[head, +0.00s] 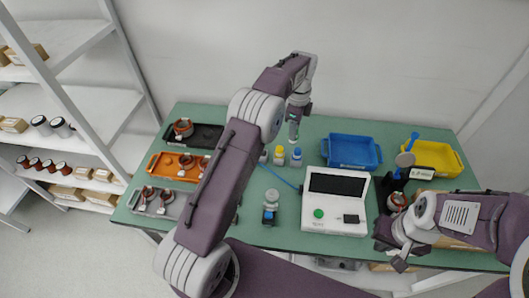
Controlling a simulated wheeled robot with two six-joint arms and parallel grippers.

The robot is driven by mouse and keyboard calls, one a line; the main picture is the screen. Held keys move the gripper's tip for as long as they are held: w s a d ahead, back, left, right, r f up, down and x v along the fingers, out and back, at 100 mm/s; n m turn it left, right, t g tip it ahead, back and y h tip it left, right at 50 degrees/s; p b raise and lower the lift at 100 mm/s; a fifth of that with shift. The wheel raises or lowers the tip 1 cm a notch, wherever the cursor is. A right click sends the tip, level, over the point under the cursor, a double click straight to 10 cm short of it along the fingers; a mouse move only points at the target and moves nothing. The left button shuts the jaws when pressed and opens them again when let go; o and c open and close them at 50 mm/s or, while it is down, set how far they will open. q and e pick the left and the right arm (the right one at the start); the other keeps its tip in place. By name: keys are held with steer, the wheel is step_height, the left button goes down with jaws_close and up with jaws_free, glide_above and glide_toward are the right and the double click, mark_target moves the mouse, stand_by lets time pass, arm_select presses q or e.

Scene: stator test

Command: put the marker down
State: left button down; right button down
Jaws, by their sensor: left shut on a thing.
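My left gripper (297,112) is over the back middle of the green table, pointing down. It is shut on the marker (293,130), a small pale upright thing with a greenish part under the fingers. I cannot tell whether the marker's lower end touches the table. My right gripper (391,256) is low at the front right, near the table's front edge. Its two dark fingers look apart, with nothing visible between them.
The table (262,178) holds a white tester (335,222), small bottles (279,155), a blue bin (351,165) and a yellow bin (450,172). At left are black (207,145), orange (158,173) and grey trays (174,212) with copper-coloured stators. A dark stand is beside my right gripper.

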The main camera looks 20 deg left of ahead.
arm_select(q)
steer(key=a+f, duration=0.3)
steer(key=s+a+f, duration=0.1)
steer(key=a+f, duration=0.3)
steer(key=s+a+f+p, duration=0.1)
steer(key=a+f, duration=0.3)
steer(key=shift+s, duration=0.1)
arm_select(e)
steer(key=shift+r, duration=0.4)
arm_select(q)
steer(key=shift+s, duration=0.1)
steer(key=shift+f, duration=0.35)
steer(key=c, duration=1.1)
jaws_free()
steer(key=shift+c, duration=0.2)
arm_select(e)
steer(key=shift+f, duration=0.15)
